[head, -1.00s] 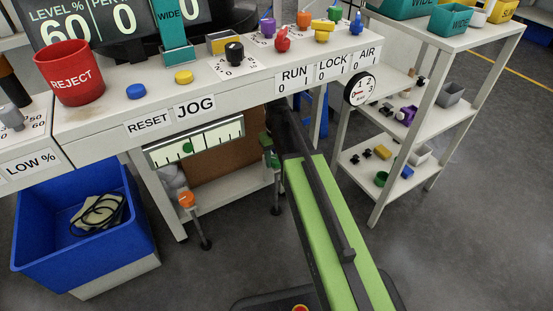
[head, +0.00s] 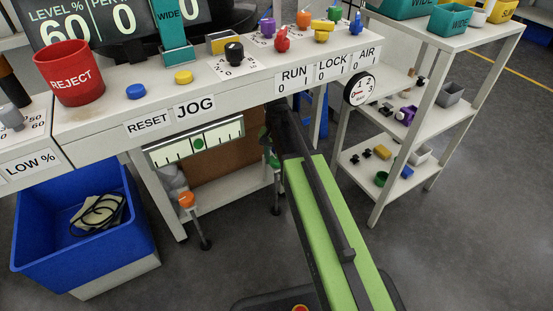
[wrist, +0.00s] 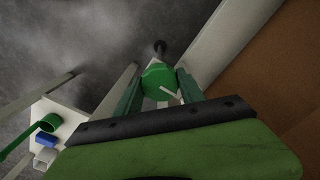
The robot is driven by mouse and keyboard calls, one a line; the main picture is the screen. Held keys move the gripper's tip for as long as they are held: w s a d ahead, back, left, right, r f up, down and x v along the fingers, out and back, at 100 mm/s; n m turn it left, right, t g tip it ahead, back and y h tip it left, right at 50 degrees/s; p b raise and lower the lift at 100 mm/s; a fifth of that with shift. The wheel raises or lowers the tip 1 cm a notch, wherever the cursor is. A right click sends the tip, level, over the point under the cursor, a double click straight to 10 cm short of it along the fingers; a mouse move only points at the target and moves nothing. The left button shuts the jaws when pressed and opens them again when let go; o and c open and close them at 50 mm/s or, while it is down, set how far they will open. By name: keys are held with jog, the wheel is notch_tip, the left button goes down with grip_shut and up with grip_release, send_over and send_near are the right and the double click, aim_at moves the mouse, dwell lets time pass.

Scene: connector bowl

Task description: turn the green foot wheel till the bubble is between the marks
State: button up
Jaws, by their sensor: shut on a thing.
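The green foot wheel (wrist: 158,78) sits between the two fingers of my gripper (wrist: 160,84) in the wrist view, and the gripper is shut on it. A pale pointer shows at the wheel's near side. In the head view the wheel (head: 273,161) is partly hidden by my arm, under the front of the bench. The level (head: 223,133) is a pale, slightly tilted strip with dark marks below the JOG label. Its green bubble (head: 198,143) lies near the middle of the strip. I cannot tell exactly how it sits against the marks.
An orange foot wheel (head: 187,200) stands on another leg to the left. A blue bin (head: 30,235) with a cable is at the lower left. A shelf rack (head: 425,120) stands right. The bench top holds several knobs and a red REJECT cup (head: 68,75).

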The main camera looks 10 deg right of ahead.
aim_at(276, 159)
jog(key=shift+w, duration=0.15)
dwell(0.3)
jog(key=o, duration=1.4)
jog(key=shift+c, duration=0.2)
jog(key=shift+r, duration=0.1)
notch_tip(276, 159, up, 12)
jog(key=p, duration=1.2)
